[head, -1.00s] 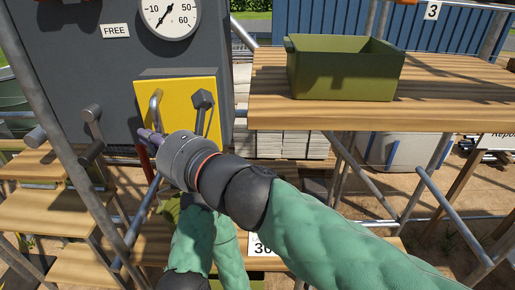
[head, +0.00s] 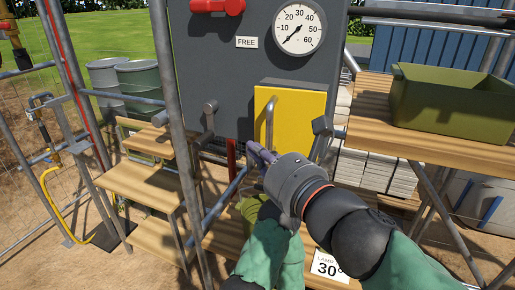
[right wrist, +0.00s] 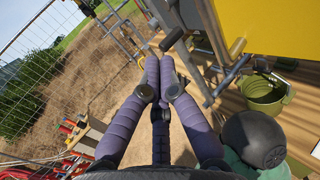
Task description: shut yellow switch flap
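The yellow switch flap (head: 292,115) is on the front of the grey panel box (head: 225,75). A grey bar handle (head: 269,122) stands at its left side, and a dark lever (head: 322,126) shows at its right edge. Whether the flap lies flush cannot be told. My right gripper (head: 258,153) is in front of the flap's lower left corner, near the handle's lower end. Its purple fingers lie together with nothing visible between them in the right wrist view (right wrist: 158,62); there the yellow surface (right wrist: 270,35) is at upper right. My left gripper is out of view.
A scaffold pole (head: 172,130) stands left of the box. A green crate (head: 450,105) sits on the wooden shelf at right. Wooden steps (head: 150,185) are at left. An olive bucket (right wrist: 265,92) is below the flap. A pressure dial (head: 298,27) is above.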

